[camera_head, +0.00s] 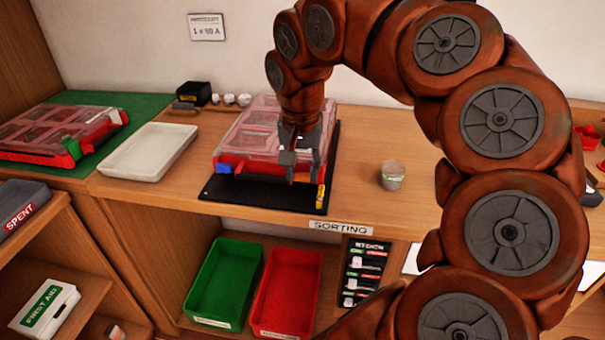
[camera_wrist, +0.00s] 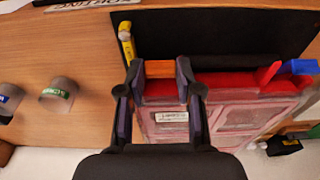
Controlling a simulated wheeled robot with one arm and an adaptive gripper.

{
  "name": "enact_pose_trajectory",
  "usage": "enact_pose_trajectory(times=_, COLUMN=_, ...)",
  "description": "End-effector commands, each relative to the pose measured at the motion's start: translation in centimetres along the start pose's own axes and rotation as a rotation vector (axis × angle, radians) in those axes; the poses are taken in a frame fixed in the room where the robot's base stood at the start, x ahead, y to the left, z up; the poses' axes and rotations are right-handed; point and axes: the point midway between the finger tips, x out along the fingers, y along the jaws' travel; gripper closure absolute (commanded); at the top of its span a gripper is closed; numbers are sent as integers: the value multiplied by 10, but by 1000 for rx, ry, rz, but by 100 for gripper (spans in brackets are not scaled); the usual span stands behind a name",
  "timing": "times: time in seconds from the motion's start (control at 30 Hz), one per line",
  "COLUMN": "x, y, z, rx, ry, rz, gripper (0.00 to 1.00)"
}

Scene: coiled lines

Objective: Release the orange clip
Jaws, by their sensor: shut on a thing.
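The case (camera_head: 245,150) is red with a clear compartmented lid and lies on a black mat (camera_head: 265,197). My gripper (camera_head: 300,168) is at its front right edge. In the wrist view the jaws (camera_wrist: 160,70) are shut on the orange clip (camera_wrist: 160,67), one finger on each side. The clip is at the red front rim of the case. In the head view my fingers hide the clip. A blue clip (camera_head: 222,168) is at the other end of the front edge; it also shows in the wrist view (camera_wrist: 300,67). The lid looks down.
A yellow tool (camera_head: 320,196) lies on the mat's right edge, close to my gripper. A small labelled cup (camera_head: 391,176) stands right of the mat. A white tray (camera_head: 148,152) and another red case (camera_head: 60,135) are left. Green (camera_head: 222,285) and red (camera_head: 290,292) bins sit below.

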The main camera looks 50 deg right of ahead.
Motion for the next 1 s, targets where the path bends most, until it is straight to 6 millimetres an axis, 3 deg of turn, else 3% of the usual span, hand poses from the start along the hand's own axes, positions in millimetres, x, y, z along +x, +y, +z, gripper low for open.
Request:
enact_pose_trajectory(times=0.3, x=0, y=0, z=1, rx=1, ry=9, rz=2, gripper=100)
enact_pose_trajectory(times=0.33, x=0, y=0, z=1, rx=1, ry=9, rz=2, gripper=64)
enact_pose_trajectory(times=0.57, x=0, y=0, z=1, rx=1, ry=9, rz=2, gripper=40)
enact_pose_trajectory(times=1.0, x=-7, y=0, z=0, rx=2, ry=11, rz=1, gripper=40)
